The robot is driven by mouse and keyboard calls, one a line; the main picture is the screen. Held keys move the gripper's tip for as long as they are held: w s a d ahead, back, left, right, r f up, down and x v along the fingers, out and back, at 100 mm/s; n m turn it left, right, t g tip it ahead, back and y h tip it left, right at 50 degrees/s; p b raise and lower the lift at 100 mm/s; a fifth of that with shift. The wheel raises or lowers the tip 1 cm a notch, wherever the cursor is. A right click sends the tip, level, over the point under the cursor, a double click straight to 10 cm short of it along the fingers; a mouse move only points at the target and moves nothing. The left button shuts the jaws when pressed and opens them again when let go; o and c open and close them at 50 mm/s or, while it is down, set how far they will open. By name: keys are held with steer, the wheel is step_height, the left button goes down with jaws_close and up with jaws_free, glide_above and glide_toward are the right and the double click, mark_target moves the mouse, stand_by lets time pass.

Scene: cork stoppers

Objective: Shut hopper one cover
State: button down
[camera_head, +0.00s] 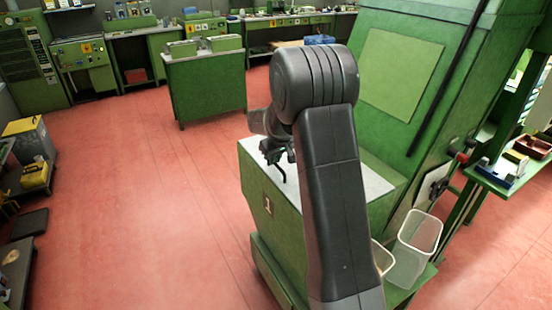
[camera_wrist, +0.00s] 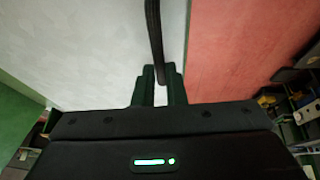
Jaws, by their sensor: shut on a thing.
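Hopper one is the green cabinet (camera_head: 268,215) with a "1" label on its front, in the middle of the head view. Its light grey cover (camera_head: 372,182) shows on top and looks flat from here; my arm hides much of it, so I cannot tell whether it sits fully down. The cover also fills the left of the wrist view (camera_wrist: 85,45). A dark bar handle (camera_wrist: 154,35) runs along the cover near its edge. My gripper (camera_head: 276,158) is at the cover's left part, shut on the handle; its fingers show around the bar in the wrist view (camera_wrist: 159,75).
A tall green machine (camera_head: 400,75) stands behind the hopper. Translucent bins (camera_head: 417,245) stand at its lower right, and a green shelf (camera_head: 510,178) is at the right. A green cabinet (camera_head: 205,90) stands further back. The red floor (camera_head: 140,190) at the left is clear.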

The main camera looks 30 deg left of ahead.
steer(key=shift+s+d+f, duration=0.15)
steer(key=shift+s+f, duration=0.1)
steer(key=shift+f, duration=0.3)
steer(key=c, duration=1.7)
jaws_free()
steer(key=shift+o, duration=1.1)
steer(key=shift+a+f, duration=0.1)
steer(key=shift+a, duration=0.15)
steer(key=shift+d+r, duration=0.15)
steer(key=shift+r, duration=0.55)
steer(key=b+v, duration=0.2)
steer(key=v, duration=1)
steer(key=shift+r, duration=0.4)
steer(key=shift+s+f, duration=0.1)
steer(key=p+x, duration=0.2)
steer(key=x, duration=1.1)
steer(key=shift+f, duration=0.15)
steer(key=shift+r+p, duration=0.25)
steer(key=shift+p, duration=0.1)
steer(key=shift+w+d+r, duration=0.1)
steer(key=shift+w+r, duration=0.1)
steer(key=shift+r, duration=0.1)
